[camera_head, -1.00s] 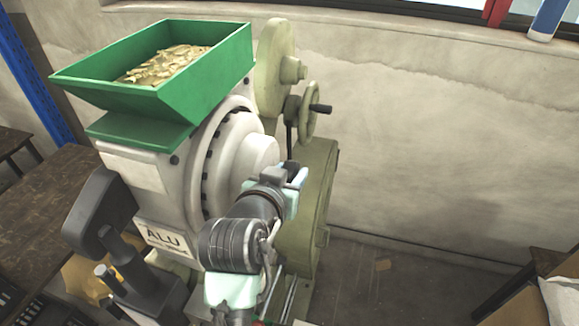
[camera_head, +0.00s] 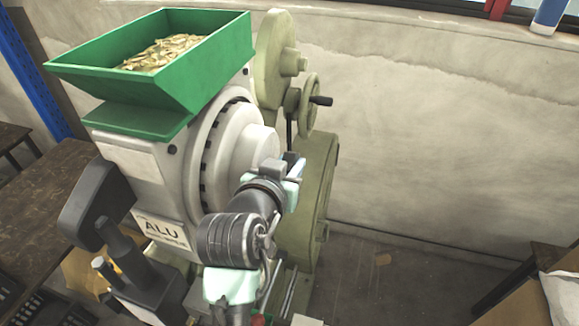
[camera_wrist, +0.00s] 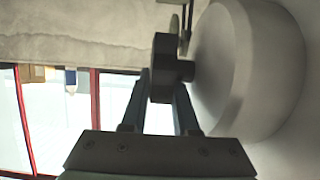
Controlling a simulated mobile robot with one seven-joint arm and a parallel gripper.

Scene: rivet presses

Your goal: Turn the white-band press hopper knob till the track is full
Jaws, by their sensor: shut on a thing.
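The press is a pale body with a round drum (camera_head: 228,150), a green hopper (camera_head: 215,82) of brass-coloured rivets (camera_head: 165,52) on top, and an "ALU" label (camera_head: 163,231). In the wrist view, a dark knob (camera_wrist: 160,75) stands out on a short stem from the pale drum hub (camera_wrist: 245,70). My gripper (camera_wrist: 163,88) has its two fingers on either side of this knob and is shut on it. In the head view my gripper (camera_head: 285,167) is at the hub's right side, where it mostly hides the knob. I cannot make out a white band or the track's fill.
An olive-green machine part with a handwheel (camera_head: 310,105) stands right behind the drum. A dark grey pedestal device (camera_head: 97,205) is at the front left. Dark tables stand at both sides.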

